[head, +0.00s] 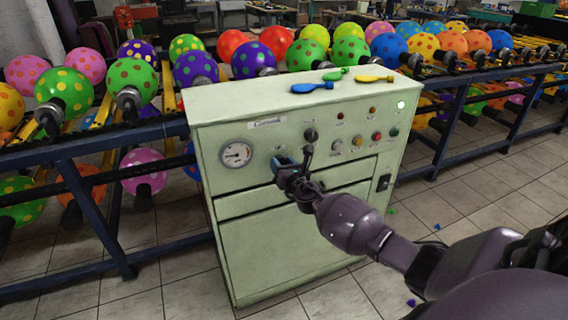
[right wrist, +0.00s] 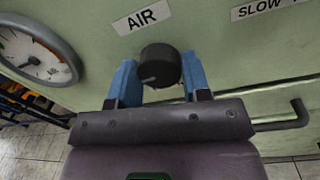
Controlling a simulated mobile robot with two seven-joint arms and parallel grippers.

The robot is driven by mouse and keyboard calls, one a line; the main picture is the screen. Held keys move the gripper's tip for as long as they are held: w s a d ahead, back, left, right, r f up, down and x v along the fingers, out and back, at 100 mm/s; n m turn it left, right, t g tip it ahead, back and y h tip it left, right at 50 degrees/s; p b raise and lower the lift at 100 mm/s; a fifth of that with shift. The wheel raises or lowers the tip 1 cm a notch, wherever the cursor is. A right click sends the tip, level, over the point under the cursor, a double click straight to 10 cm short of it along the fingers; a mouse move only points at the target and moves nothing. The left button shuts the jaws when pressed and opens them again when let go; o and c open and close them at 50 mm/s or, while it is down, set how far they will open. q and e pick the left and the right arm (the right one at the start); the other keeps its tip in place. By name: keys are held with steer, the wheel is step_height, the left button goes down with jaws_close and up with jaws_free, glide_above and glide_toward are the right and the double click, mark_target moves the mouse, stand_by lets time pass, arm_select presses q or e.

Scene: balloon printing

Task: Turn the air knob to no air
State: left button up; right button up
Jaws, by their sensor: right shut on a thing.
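The air knob (right wrist: 160,62) is a dark round knob on the green machine (head: 290,240), just below the AIR label (right wrist: 141,18) in the right wrist view. A pale mark on the knob points to the lower left. My right gripper (head: 283,163) is at the machine's front panel, and its blue fingers (right wrist: 158,78) are on both sides of the knob, shut on it. In the head view the gripper hides most or all of this knob. My left gripper is not in view.
A pressure gauge (head: 236,154) is left of the gripper. Another black knob (head: 311,135) and several coloured buttons are to the right. Blue and yellow flat balloons (head: 311,87) lie on top. Racks of dotted balloons (head: 64,89) stand behind.

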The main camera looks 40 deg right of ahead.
steer(key=shift+r+n+p, duration=0.3)
steer(key=shift+n+p, duration=0.1)
steer(key=shift+n, duration=0.6)
steer(key=shift+n+p, duration=0.5)
steer(key=shift+n, duration=0.4)
steer(key=n+p, duration=0.1)
steer(key=n, duration=0.1)
steer(key=shift+n+g, duration=0.3)
steer(key=shift+n, duration=0.1)
steer(key=shift+f+n+p, duration=0.15)
steer(key=shift+n+p, duration=0.4)
steer(key=shift+n, duration=0.05)
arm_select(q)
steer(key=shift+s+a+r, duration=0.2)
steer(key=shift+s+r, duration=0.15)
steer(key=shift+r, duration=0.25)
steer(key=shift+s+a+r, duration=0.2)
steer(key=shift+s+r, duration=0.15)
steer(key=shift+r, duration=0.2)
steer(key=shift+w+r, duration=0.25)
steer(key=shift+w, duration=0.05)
